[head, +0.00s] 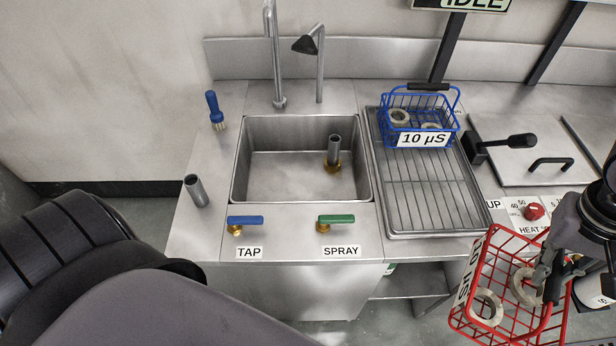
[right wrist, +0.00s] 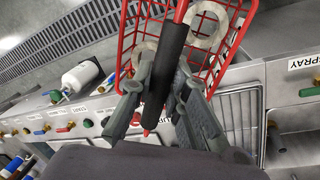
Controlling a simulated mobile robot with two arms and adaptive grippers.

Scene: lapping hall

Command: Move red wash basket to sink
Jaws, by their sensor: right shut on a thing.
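The red wash basket (head: 510,300) hangs from my right gripper (head: 548,275) at the lower right of the head view, in front of the counter's front edge. Pale rings lie in it. In the right wrist view, my right gripper (right wrist: 160,95) is shut on the black handle (right wrist: 167,65) of the red basket (right wrist: 237,45). The sink (head: 300,170) is an empty steel basin with a short upright pipe (head: 334,150) in it. It lies to the left of the basket. My left gripper is not in view.
A blue basket (head: 385,118) labelled 10 µS stands on the wire drainer (head: 425,180) right of the sink. The blue tap lever (head: 245,220) and green spray lever (head: 336,219) sit along the front. Two tall spouts (head: 272,55) stand behind the sink. A blue brush (head: 214,108) is at left.

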